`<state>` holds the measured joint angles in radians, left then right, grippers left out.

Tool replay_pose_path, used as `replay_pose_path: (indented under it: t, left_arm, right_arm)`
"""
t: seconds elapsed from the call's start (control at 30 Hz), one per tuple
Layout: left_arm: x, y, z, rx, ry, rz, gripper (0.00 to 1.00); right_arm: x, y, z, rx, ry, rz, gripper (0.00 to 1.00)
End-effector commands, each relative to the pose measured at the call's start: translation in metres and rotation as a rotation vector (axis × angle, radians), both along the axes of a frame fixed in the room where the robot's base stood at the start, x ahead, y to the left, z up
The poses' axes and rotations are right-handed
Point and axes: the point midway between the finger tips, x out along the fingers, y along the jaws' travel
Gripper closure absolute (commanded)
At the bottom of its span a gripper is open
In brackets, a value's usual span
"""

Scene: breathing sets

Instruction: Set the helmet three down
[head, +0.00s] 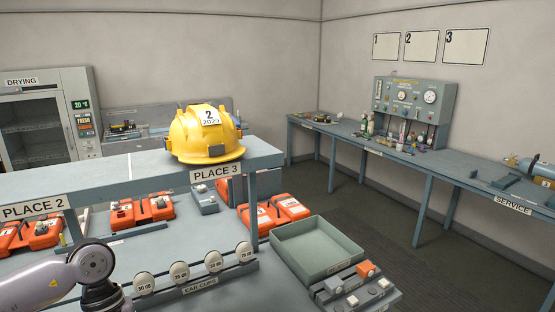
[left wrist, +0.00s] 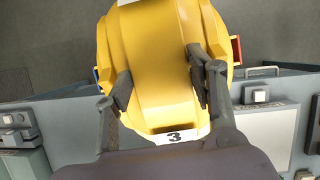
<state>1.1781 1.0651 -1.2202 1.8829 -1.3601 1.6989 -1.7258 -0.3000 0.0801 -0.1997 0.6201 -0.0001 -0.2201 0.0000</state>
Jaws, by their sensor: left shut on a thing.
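A yellow helmet marked 3, helmet three (left wrist: 150,35), fills the middle of the left wrist view. My left gripper (left wrist: 160,90) is shut on it, with one dark finger on each side of the shell. Its white number label (left wrist: 174,137) is at the near edge. Helmet three is not seen in the head view. Another yellow helmet, marked 2 and 2029 (head: 190,138), sits on the grey shelf (head: 110,175) above the PLACE 3 label (head: 216,171). My right gripper is in neither view.
The shelf is bare left of helmet two, above the PLACE 2 label (head: 33,208). Below are orange boxes (head: 155,209), a row of ear cups (head: 179,272) and an empty grey-green tray (head: 315,250). A service bench (head: 465,180) stands at right, with open floor before it.

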Motion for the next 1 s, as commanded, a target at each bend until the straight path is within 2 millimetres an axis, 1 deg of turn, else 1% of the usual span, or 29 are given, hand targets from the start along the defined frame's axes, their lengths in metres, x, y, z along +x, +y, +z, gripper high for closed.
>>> replay_pose_path:
  t: [0.03,0.13,0.37,0.7,0.73,1.0]
  left_arm:
    - [-0.001,-0.01,0.001,0.0,-0.002,-0.069,1.0]
    - [-0.004,-0.025,0.001,0.0,-0.004,-0.192,1.0]
    - [-0.013,-0.049,0.001,0.001,0.0,-0.42,1.0]
    - [-0.02,-0.065,0.001,0.0,0.0,-0.612,1.0]
    - [-0.02,-0.064,-0.004,0.0,0.002,-0.605,1.0]
    - [-0.02,-0.064,-0.017,-0.001,0.001,-0.6,1.0]
  right_arm:
    - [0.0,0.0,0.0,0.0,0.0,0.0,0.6]
    - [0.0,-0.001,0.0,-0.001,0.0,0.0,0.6]
    - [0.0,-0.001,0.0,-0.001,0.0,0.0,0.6]
    - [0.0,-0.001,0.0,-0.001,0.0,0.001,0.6]
    - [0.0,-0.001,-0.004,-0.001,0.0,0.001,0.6]
    - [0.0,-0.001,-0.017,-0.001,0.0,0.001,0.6]
